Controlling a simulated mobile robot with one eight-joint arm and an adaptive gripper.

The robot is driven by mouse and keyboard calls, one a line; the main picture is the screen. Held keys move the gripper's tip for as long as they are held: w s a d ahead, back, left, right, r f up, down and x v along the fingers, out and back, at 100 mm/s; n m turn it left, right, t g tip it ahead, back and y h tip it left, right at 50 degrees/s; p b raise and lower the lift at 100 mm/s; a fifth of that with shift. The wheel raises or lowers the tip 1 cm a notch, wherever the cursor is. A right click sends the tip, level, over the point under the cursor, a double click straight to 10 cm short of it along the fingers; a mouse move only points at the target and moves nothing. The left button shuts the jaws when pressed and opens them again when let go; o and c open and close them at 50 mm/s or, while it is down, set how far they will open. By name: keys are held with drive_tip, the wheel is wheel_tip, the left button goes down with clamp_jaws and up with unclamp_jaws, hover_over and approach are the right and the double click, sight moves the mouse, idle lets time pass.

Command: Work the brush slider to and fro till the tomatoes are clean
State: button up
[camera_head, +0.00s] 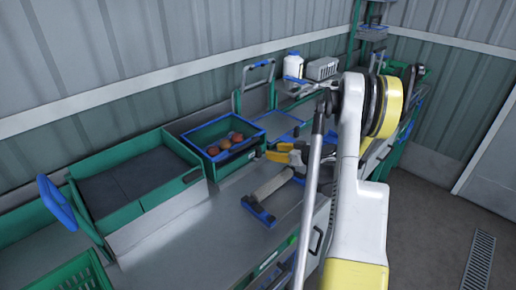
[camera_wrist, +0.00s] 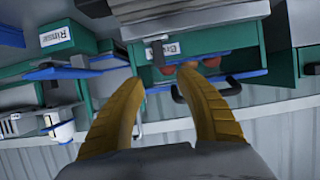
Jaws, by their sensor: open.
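Several red-orange tomatoes (camera_head: 232,140) lie in a green box with a blue rim (camera_head: 192,136) on the bench in the head view. Two tomatoes (camera_wrist: 186,67) also show in the wrist view, partly hidden, inside the green box. A partly readable label (camera_wrist: 165,48) is on that box. A grey bar with blue end pieces (camera_head: 268,188) lies on the bench in front; I cannot tell whether it is the brush slider. My gripper (camera_head: 283,152) is to the right of the tomato box, above the bench. Its yellow fingers (camera_wrist: 160,78) are apart with nothing visibly held.
A wide green bin with a dark bottom (camera_head: 150,212) stands to the left. A green crate (camera_head: 68,278) is at the lower left. A white bottle (camera_head: 293,66) and a grey basket (camera_head: 322,68) stand behind. In the wrist view, a "Rinser" label (camera_wrist: 57,37) marks another green unit.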

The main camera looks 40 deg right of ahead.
sight(260, 149)
drive_tip(key=b+x, duration=0.1)
drive_tip(key=x, duration=0.8)
drive_tip(key=shift+f+b, duration=0.1)
drive_tip(key=shift+b, duration=0.2)
clamp_jaws()
